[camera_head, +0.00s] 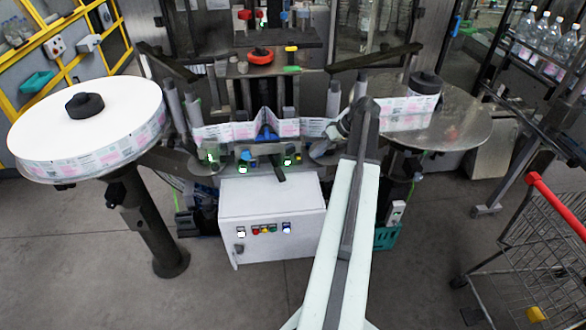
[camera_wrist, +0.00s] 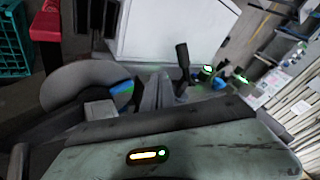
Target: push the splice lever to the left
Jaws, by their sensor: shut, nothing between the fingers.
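The splice lever appears as a short black handle (camera_head: 279,174) on the front of the splice unit, above the white cabinet. In the wrist view the black lever (camera_wrist: 182,56) stands near the middle, its knob toward the white cabinet. My gripper (camera_head: 343,126) is at the end of my pale arm, to the right of the lever and apart from it in the head view. In the wrist view my grey fingers (camera_wrist: 158,92) are together beside the lever's base. I cannot tell whether they touch it. Nothing is held.
A large white label reel (camera_head: 90,125) stands at left. A smaller reel (camera_head: 408,112) sits on a round plate at right. The white cabinet (camera_head: 270,205) with buttons is below the unit. A red-handled trolley (camera_head: 555,210) stands at lower right. The grey floor in front is open.

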